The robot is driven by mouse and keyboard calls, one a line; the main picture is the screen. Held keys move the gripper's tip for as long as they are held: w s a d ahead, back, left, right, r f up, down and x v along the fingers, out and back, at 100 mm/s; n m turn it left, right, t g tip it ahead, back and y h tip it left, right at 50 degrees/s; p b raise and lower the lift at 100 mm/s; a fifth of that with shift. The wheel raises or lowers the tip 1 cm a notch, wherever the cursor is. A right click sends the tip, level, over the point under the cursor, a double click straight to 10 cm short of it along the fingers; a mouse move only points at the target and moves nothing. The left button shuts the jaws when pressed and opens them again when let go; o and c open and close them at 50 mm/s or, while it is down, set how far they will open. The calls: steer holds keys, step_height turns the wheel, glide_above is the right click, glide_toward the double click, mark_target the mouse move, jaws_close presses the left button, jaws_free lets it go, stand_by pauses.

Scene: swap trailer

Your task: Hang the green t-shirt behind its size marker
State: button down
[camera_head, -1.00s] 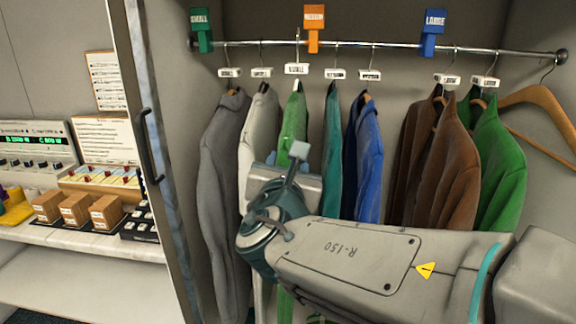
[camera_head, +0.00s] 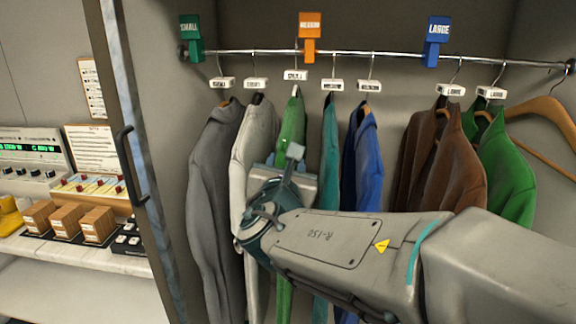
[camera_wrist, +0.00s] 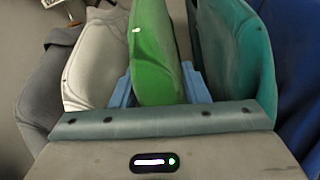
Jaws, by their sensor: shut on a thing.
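The green t-shirt (camera_head: 292,122) hangs from a hanger with a white tag (camera_head: 295,75) that appears to read SMALL. It is between a pale grey garment and a teal one, its tag slightly higher than the neighbouring tags. The hanger hook overlaps the rail just left of the orange medium marker (camera_head: 310,38); I cannot tell whether it rests on it. The green small marker (camera_head: 190,38) is at the rail's left end, the blue large marker (camera_head: 437,40) to the right. My gripper (camera_wrist: 158,92) is shut on the green garment, its blue fingers at both sides.
The rail (camera_head: 385,54) holds a dark grey garment (camera_head: 212,160), a pale grey one (camera_head: 253,140), teal (camera_head: 331,135), blue (camera_head: 364,150), brown (camera_head: 455,165) and another green one (camera_head: 507,165). An empty wooden hanger (camera_head: 545,110) is at far right. The door handle (camera_head: 130,165) is left.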

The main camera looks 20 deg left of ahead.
steer(key=shift+w+f+b, duration=0.5)
steer(key=shift+w+b, duration=0.05)
steer(key=shift+b, duration=0.1)
steer(key=shift+w+a+f+b, duration=0.2)
steer(key=shift+f+b, duration=0.25)
steer(key=shift+b, duration=0.3)
